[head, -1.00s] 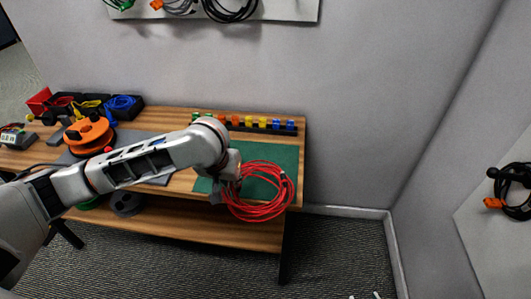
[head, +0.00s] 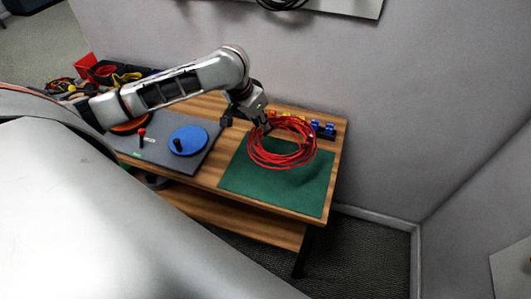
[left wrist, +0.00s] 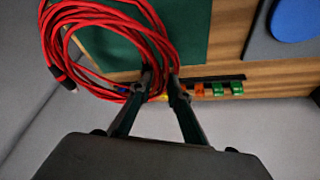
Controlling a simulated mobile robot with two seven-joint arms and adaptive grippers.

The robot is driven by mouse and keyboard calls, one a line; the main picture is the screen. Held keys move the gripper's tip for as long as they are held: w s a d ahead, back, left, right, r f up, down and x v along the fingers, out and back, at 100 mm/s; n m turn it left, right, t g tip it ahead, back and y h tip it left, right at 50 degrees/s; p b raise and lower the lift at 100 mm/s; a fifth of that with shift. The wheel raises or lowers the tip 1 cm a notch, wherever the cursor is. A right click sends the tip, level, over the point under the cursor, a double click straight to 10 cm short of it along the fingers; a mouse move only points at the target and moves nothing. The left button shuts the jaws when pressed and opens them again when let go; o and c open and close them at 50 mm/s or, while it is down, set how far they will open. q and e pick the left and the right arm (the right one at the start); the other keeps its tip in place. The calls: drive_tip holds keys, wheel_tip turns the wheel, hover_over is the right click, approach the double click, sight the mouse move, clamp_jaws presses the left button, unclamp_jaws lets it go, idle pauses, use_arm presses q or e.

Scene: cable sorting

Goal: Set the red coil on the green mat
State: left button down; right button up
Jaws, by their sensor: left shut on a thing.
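The red coil (head: 283,161) is a loose ring of red cable with a dark tie on its right side. My left gripper (head: 263,127) is shut on the coil's rear left edge. The coil hangs over the back part of the green mat (head: 280,191); its height above the mat is hard to tell. In the left wrist view the fingers (left wrist: 160,84) pinch several strands of the coil (left wrist: 75,22), and the green mat (left wrist: 185,30) shows behind it. My right gripper is not in view.
A row of small coloured blocks (head: 322,131) stands along the table's back edge, close behind the coil. A grey mat (head: 200,160) with a blue disc (head: 188,140) lies left of the green mat. The front of the green mat is clear.

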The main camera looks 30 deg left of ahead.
use_arm(q)
hover_over(261, 158)
wheel_tip(261, 158, down, 8)
drive_tip(key=shift+d+f, duration=0.1)
drive_tip(key=shift+f, duration=2.55)
drive_tip(key=c, duration=1.9)
unclamp_jaws()
